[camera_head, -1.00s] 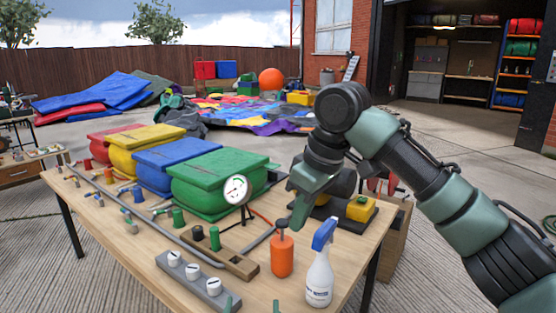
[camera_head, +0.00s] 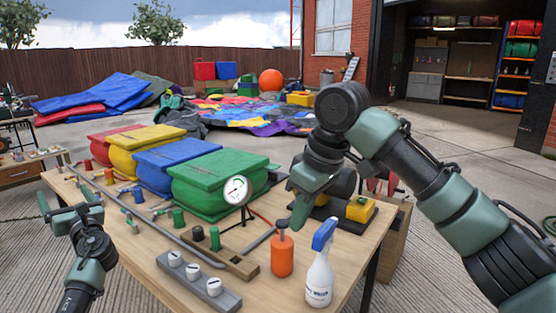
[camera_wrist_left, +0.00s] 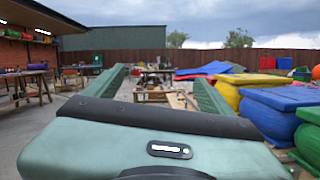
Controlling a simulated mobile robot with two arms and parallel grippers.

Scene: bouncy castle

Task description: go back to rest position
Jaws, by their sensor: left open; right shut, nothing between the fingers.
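My left gripper (camera_head: 70,200) is at the left in the head view, beside the table's left edge. Its two fingers are spread apart and hold nothing. In the left wrist view the green fingers (camera_wrist_left: 157,85) point forward with a clear gap between them. My right gripper (camera_head: 299,218) hangs from the arm at the right, over the table. It points down, is shut and holds nothing. It appears near the orange pump bottle (camera_head: 282,254); I cannot tell the exact gap.
The wooden table (camera_head: 140,262) carries red, yellow, blue and green (camera_head: 215,180) padded blocks, a pressure gauge (camera_head: 236,190), a spray bottle (camera_head: 319,275), a grey bar with white caps (camera_head: 195,275) and a yellow box (camera_head: 360,208). Paving left of the table is open.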

